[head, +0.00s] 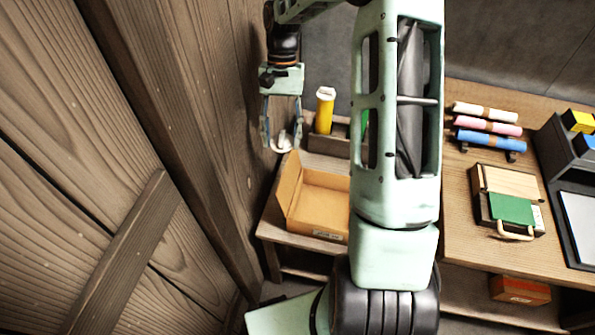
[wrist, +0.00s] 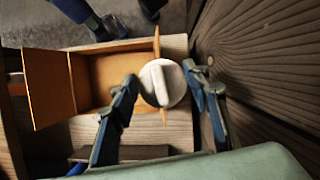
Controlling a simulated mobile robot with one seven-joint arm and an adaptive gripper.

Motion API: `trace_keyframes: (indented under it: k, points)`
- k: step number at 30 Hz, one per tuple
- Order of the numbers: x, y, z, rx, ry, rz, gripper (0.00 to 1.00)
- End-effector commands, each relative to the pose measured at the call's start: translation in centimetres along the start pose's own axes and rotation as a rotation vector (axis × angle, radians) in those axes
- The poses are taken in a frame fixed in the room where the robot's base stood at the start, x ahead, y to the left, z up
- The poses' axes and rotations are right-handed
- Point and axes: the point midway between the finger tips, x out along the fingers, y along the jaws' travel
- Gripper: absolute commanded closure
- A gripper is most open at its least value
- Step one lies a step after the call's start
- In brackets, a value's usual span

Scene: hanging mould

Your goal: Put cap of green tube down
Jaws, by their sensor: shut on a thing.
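My gripper (head: 282,137) is at the left of the table in the head view, beside the wooden wall. It is shut on a white round cap (head: 284,143), which also shows between the fingertips in the wrist view (wrist: 174,88). The cap is held above the table near the open cardboard box (head: 318,204). A narrow part of the green tube (head: 364,126) shows behind my arm, in the wooden holder; its top is hidden. A yellow tube (head: 324,114) with a white-pink cap stands upright in the same holder.
The wooden wall (head: 215,110) stands close on the left. White, pink and blue rolls (head: 490,128) lie on the right table. A box with a green panel (head: 511,207) and a dark tray (head: 578,230) are there too. My arm hides the middle.

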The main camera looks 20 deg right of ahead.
Motion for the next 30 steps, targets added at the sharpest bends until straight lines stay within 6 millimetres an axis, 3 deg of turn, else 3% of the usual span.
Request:
trace_keyframes:
  k: [1,5,18,23,30]
  points:
    - [1.3,0.3,-1.7,0.112,0.004,-0.045,0.67]
    - [1.7,0.6,-4.8,0.422,0.006,-0.169,0.67]
    - [1.1,3.7,-15.3,1.373,0.001,-0.555,0.67]
    - [2.9,4.6,-18.1,1.549,-0.008,-0.631,0.67]
    - [7.9,5.1,-21.0,1.622,-0.012,-0.660,0.67]
